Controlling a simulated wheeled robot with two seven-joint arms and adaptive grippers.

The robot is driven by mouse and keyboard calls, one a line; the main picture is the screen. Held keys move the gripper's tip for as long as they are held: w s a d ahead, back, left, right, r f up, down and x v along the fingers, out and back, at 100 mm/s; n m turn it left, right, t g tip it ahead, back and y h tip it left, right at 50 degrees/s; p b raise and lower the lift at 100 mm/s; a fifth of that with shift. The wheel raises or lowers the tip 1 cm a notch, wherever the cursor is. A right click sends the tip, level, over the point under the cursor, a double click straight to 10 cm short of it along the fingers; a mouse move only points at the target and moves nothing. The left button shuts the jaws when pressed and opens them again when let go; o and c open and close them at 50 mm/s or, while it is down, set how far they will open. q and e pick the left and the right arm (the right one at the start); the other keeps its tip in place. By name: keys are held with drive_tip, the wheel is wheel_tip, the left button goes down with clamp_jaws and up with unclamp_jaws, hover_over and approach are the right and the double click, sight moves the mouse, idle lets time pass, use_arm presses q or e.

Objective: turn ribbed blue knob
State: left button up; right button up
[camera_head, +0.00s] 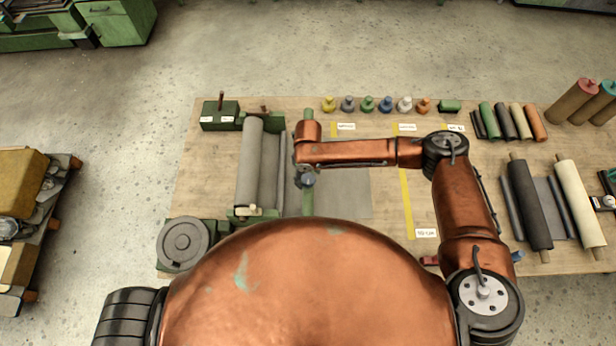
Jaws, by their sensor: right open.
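A row of small coloured knobs stands along the back of the table, and a blue knob (386,105) is among them, between a green and a white one. At this size I cannot tell if it is ribbed. My right gripper (305,177) is open beside the roller machine's right side, well to the left and in front of that blue knob. A small blue-grey round part shows at the gripper; I cannot tell what it belongs to. The wrist hides part of the gripper and what lies under it. My left gripper is out of view.
The green roller machine (248,180) with grey rolls stands left of the gripper, a grey sheet (345,195) to its right. Coloured rolls (520,122) and larger dark and cream rolls (580,200) lie at right. Bare wooden table (390,215) shows between.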

sight(308, 179)
wheel_tip(308, 179, up, 11)
idle(0.3)
drive_tip(key=shift+f, duration=0.1)
idle(0.4)
